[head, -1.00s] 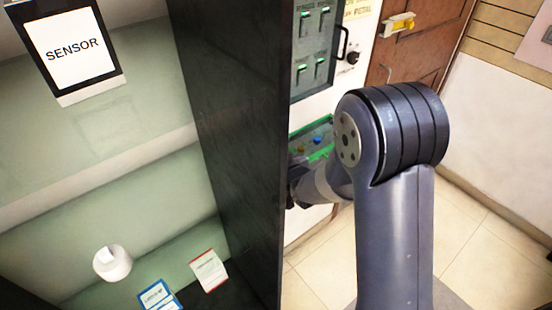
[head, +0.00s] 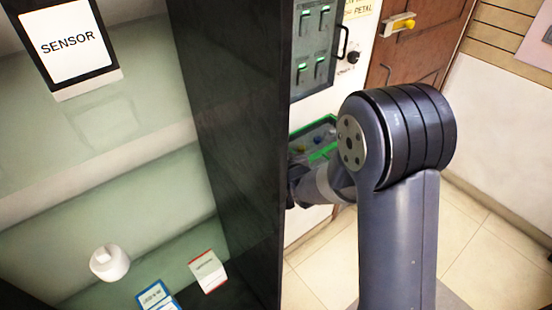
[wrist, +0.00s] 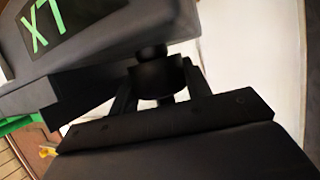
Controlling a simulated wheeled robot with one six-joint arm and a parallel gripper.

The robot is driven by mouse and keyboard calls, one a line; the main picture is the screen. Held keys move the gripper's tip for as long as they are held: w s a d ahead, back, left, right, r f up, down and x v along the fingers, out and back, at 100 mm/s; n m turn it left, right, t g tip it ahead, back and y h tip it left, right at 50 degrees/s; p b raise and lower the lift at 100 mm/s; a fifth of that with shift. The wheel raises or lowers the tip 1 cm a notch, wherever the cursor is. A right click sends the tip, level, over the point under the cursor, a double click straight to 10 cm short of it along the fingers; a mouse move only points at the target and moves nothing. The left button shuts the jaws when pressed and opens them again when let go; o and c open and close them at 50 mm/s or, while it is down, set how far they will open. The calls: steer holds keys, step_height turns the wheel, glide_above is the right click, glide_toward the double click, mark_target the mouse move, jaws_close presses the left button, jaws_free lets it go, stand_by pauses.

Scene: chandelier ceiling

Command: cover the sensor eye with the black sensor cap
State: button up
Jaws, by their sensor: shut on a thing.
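In the wrist view my gripper (wrist: 158,92) is shut on a small black round piece (wrist: 157,76), which looks like the sensor cap. The piece stands between the two dark fingers. Its upper end is close to the underside of a grey box marked X7 (wrist: 100,50); I cannot tell whether they touch. In the head view the gripper is hidden behind a dark upright panel, and only my arm shows. A SENSOR sign (head: 72,42) hangs at the upper left. I cannot make out the sensor eye for certain in either view.
The dark panel (head: 235,130) stands left of my arm. Left of it, a white round object (head: 110,263), a blue-edged card (head: 156,297) and a red-edged card (head: 208,271) lie low. A green-edged tray (head: 318,140) is behind my arm. Tiled floor (head: 480,245) is clear at right.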

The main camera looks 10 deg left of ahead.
steer(key=shift+f+b, duration=0.6)
steer(key=shift+b, duration=0.35)
stand_by(0.3)
steer(key=o, duration=0.7)
steer(key=shift+p+v, duration=0.3)
steer(key=shift+v, duration=5.2)
steer(key=shift+w+f, duration=0.1)
steer(key=x, duration=0.8)
steer(key=shift+w+a+b, duration=0.15)
steer(key=shift+w+b, duration=0.05)
steer(key=shift+b, duration=0.1)
steer(key=shift+s, duration=0.1)
